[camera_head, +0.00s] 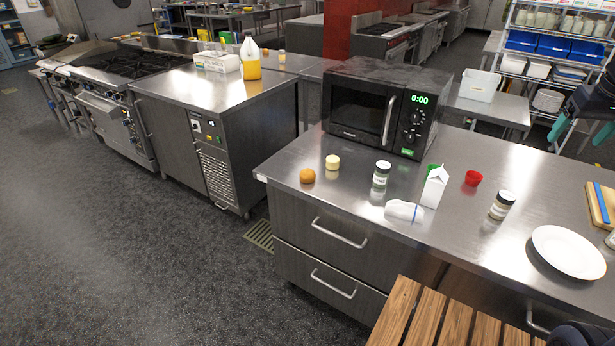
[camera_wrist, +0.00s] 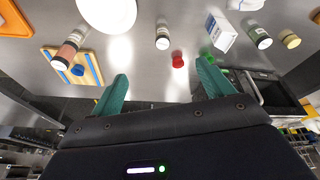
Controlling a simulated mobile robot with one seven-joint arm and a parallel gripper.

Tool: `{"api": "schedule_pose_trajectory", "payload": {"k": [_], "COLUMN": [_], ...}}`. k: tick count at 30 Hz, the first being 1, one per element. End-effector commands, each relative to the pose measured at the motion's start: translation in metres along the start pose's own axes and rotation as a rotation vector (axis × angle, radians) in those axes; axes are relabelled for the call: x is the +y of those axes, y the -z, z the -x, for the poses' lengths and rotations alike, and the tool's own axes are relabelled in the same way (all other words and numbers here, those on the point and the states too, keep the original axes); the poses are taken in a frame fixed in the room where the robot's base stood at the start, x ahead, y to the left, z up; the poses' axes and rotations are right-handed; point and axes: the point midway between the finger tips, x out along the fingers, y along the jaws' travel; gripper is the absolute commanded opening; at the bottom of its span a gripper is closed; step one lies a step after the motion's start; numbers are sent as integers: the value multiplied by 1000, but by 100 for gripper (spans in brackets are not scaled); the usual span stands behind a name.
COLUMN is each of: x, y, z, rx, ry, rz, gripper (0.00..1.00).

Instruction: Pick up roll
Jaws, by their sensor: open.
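The roll (camera_head: 307,175) is a small round brown bun near the left front corner of the steel counter. In the wrist view, a brown round thing at the right edge (camera_wrist: 316,16), partly cut off, looks like the roll. My gripper (camera_head: 582,128) is at the right edge of the head view, above the counter's far right side and well away from the roll. Its two teal fingers are apart with nothing between them; they also show in the wrist view (camera_wrist: 163,86).
Near the roll are a pale yellow cylinder (camera_head: 333,162), a jar (camera_head: 381,174), a white item (camera_head: 404,211) and a carton (camera_head: 435,187). A microwave (camera_head: 378,108) stands behind. A red cup (camera_head: 473,178), second jar (camera_head: 502,205), plate (camera_head: 569,251) and cutting board (camera_head: 597,203) lie right.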

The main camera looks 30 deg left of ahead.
Motion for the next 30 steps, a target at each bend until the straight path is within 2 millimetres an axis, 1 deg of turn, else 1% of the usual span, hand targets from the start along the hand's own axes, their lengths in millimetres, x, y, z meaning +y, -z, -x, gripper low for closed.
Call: {"api": "schedule_pose_trajectory", "payload": {"k": [1, 5, 6, 8, 11, 14, 15, 17, 18, 20, 21, 23, 24, 26, 27, 29, 30], "x": [-11, -38, -47, -62, -89, -119, -132, -152, -166, -187, -202, -225, -241, -265, -281, -306, -323], "y": [17, 55, 66, 83, 108, 132, 141, 153, 161, 172, 178, 187, 193, 200, 204, 208, 211], "z": [-4, -13, -16, -21, -31, -43, -48, -56, -62, -71, -77, -86, -92, -103, -110, -120, -128], "rx": [-11, -29, -35, -44, -59, -74, -78, -87, -92, -101, -106, -114, -119, -127, -133, -141, -147], "ry": [9, 26, 31, 39, 53, 66, 71, 79, 84, 92, 98, 105, 110, 118, 123, 130, 135], "rz": [36, 119, 145, 184, 248, 313, 339, 377, 403, 441, 467, 506, 532, 569, 595, 634, 660], "gripper": [80, 80, 80, 80, 80, 80, 80, 80, 80, 80, 80, 80, 80, 80, 80, 80, 80]}}
